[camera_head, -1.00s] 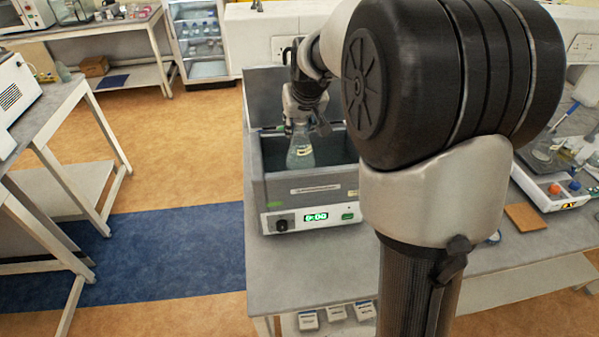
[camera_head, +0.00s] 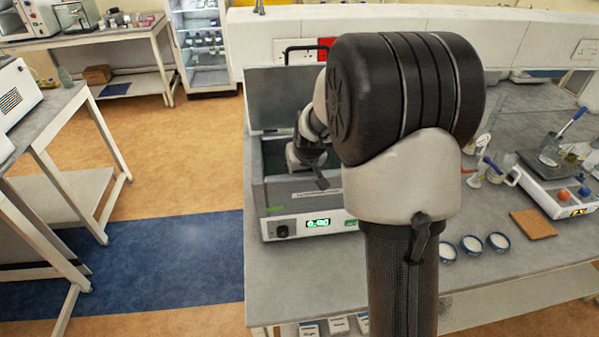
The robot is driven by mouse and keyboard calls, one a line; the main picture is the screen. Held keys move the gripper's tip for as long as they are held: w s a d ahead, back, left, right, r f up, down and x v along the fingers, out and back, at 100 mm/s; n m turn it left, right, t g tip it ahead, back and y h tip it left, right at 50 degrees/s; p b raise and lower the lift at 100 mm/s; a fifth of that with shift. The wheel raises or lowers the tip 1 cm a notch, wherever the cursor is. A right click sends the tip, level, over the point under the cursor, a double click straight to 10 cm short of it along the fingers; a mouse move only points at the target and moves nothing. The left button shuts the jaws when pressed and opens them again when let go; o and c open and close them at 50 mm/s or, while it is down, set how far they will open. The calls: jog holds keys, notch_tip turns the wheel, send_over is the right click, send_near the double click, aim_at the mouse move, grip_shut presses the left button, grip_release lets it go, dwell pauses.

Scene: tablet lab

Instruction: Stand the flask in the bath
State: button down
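The bath (camera_head: 272,229) is a grey box on the bench, with its lid (camera_head: 280,97) raised at the back and a lit green display on its front panel. My gripper (camera_head: 312,178) points down at the bath, low by its front wall. The flask does not show now; the front wall or my gripper may hide it. My forearm covers the right part of the bath. The fingertips are small and partly hidden, so I cannot tell whether they are open or shut on the flask.
Three small round dishes (camera_head: 472,245) and a tan square mat (camera_head: 533,224) lie on the bench to the right. A second bench (camera_head: 50,115) is at the left, across open floor.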

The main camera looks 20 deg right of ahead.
jog(key=shift+f, duration=0.1)
jog(key=c, duration=1.2)
grip_release()
jog(key=shift+c, duration=0.2)
jog(key=shift+r, duration=0.35)
jog(key=p+v, duration=0.2)
jog(key=v, duration=1)
jog(key=s+a+r+n+y, duration=0.1)
jog(key=s+a+r, duration=0.25)
jog(key=s, duration=0.45)
jog(key=s+a+r, duration=0.2)
jog(key=s+a, duration=0.3)
jog(key=s, duration=0.2)
jog(key=s+a+n+g, duration=0.1)
jog(key=s+a, duration=0.2)
jog(key=s, duration=1)
jog(key=shift+s+a+f, duration=0.2)
jog(key=shift+a+f, duration=0.1)
jog(key=shift+f, duration=0.15)
